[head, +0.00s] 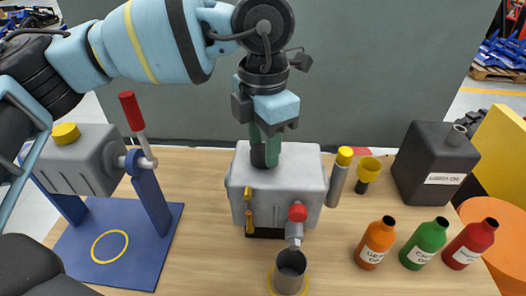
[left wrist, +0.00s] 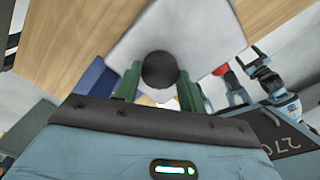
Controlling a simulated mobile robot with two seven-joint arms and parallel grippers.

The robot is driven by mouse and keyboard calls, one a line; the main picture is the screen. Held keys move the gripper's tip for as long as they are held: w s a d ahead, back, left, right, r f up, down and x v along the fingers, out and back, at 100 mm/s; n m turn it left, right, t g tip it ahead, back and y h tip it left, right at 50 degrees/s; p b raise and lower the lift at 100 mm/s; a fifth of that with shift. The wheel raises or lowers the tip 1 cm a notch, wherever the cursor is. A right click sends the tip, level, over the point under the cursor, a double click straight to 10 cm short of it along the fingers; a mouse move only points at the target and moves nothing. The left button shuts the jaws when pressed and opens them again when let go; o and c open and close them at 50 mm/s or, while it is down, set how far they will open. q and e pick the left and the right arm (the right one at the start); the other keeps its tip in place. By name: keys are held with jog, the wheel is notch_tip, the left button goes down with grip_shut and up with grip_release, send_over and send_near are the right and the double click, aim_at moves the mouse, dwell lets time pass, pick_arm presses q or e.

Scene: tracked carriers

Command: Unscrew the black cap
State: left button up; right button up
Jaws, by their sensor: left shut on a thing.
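The black cap (left wrist: 160,70) is a round dark knob on top of the grey box-shaped tank (head: 250,190). In the left wrist view it sits between the two green fingers. My left gripper (head: 266,160) points straight down over the tank's top and is shut on the cap. In the head view the fingers partly cover the cap, and only its dark side shows. I cannot tell whether the cap is still threaded on.
A metal cup (head: 290,272) stands below the red-handled tap (head: 297,213). Orange, green and red bottles (head: 428,242) stand at right, near a black canister (head: 432,165). A blue stand (head: 130,240) is at left.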

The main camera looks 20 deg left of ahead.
pick_arm(q)
jog(key=n+p, duration=0.1)
jog(key=n, duration=0.1)
jog(key=n+p, duration=0.2)
jog(key=n, duration=0.1)
jog(key=n+p, duration=0.2)
jog(key=n, duration=0.1)
jog(key=shift+r, duration=0.4)
jog(key=shift+f+n, duration=0.15)
jog(key=shift+n, duration=0.25)
jog(key=shift+f, duration=0.25)
pick_arm(e)
jog(key=w+r+t, duration=0.2)
jog(key=w+r, duration=0.5)
jog(key=r, duration=0.2)
jog(key=shift+r, duration=0.1)
